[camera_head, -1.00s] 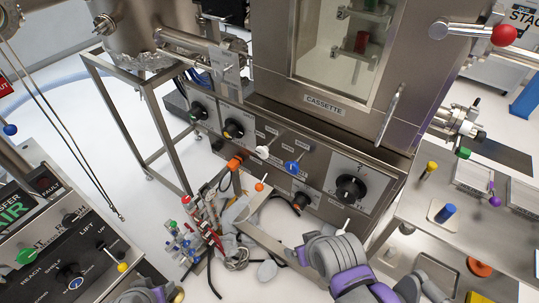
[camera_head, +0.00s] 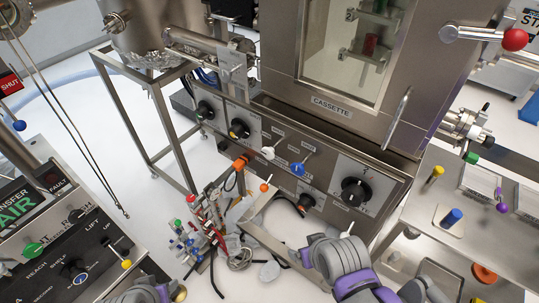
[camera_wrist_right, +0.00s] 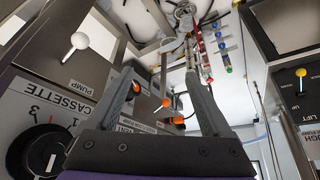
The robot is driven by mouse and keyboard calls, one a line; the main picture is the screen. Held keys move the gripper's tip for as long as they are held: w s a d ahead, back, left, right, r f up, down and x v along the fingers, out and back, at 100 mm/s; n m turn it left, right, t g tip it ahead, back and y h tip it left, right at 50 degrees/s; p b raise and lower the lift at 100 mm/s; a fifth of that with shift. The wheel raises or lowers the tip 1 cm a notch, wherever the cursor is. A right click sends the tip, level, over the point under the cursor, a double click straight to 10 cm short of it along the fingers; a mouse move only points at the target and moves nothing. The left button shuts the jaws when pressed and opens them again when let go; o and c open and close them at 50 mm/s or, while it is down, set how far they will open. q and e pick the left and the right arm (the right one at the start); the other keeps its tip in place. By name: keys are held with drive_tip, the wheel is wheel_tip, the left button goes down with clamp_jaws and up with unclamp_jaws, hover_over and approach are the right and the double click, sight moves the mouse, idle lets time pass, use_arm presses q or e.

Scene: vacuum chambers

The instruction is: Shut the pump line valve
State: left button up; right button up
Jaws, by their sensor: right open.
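Several valve levers stand on the steel cabinet front in the head view: a white-knobbed lever (camera_head: 267,153), a blue-knobbed lever (camera_head: 298,169) and an orange-knobbed lever (camera_head: 264,187). In the right wrist view a white knob (camera_wrist_right: 78,41) is near a label reading PUMP. I cannot tell for sure which lever is the pump line valve. My right gripper (camera_wrist_right: 158,78) is open and empty. The orange-knobbed lever (camera_wrist_right: 163,104) shows between its fingers, apart from them. My left gripper is at the bottom left of the head view, its fingers hidden.
A black dial (camera_head: 355,190) sits on the cabinet panel to the right, below the CASSETTE label (camera_head: 331,107). A steel table (camera_head: 420,215) with pegs stands at the right. A control console (camera_head: 60,255) is at the left. Cables and fittings clutter the floor between.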

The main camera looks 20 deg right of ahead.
idle(0.5)
drive_tip(key=n+t+h+b, duration=0.4)
drive_tip(key=n+h+b, duration=0.55)
drive_tip(key=n, duration=1.45)
approach(267, 153)
drive_tip(key=shift+h, duration=0.25)
drive_tip(key=x, duration=1)
drive_tip(key=shift+w+d+f, duration=0.1)
drive_tip(key=shift+w+f, duration=0.1)
drive_tip(key=shift+f, duration=0.2)
